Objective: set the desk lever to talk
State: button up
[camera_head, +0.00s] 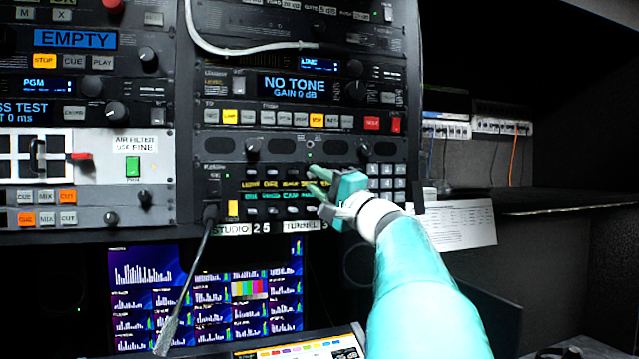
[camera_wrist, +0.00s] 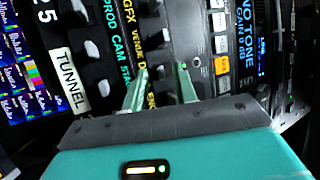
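The intercom panel (camera_head: 219,180) has two rows of small lever keys, with yellow labels in the upper row and green in the lower. In the wrist view the panel appears turned on its side, and the yellow labels (camera_wrist: 134,42) read GFX, VENUE and a word starting with D, partly hidden by a finger. My gripper (camera_head: 314,180) is at the right part of the lever rows, close to the panel face. It also shows in the wrist view (camera_wrist: 162,68), fingers apart, with no object clearly held.
A number keypad (camera_head: 386,183) lies just right of my gripper. A gooseneck microphone (camera_head: 190,285) hangs in front of the rack at left. The NO TONE unit (camera_head: 294,86) is above. Monitors (camera_head: 205,295) fill the space below the STUDIO and TUNNEL label strips (camera_head: 300,227).

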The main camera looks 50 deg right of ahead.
jog(key=shift+s, duration=0.1)
jog(key=d+v, duration=0.1)
jog(key=v, duration=1.2)
jog(key=shift+s+a, duration=0.3)
jog(key=shift+a, duration=0.25)
jog(key=shift+f, duration=0.15)
